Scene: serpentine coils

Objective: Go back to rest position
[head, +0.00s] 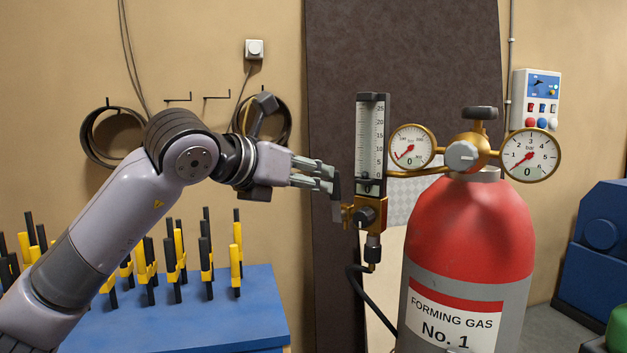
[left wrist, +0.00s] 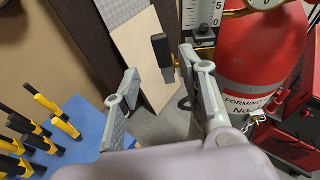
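My left gripper (head: 318,175) reaches in from the left in the head view, its fingertips close to the left side of the flowmeter. In the left wrist view the gripper (left wrist: 158,63) has its two fingers spread apart, with nothing clasped between them. A black handle (left wrist: 161,49) shows between and just beyond the fingertips; I cannot tell if a finger touches it. The same dark handle (head: 336,184) is at the fingertips in the head view, beside the flowmeter's brass block (head: 368,213). My right gripper is in neither view.
The red gas cylinder (head: 470,230) with two gauges stands right of the gripper. The flowmeter tube (head: 371,135) stands before a dark panel (head: 420,50). A blue table (head: 250,310) with several yellow-black clamps lies below my arm. Cables hang on the wall.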

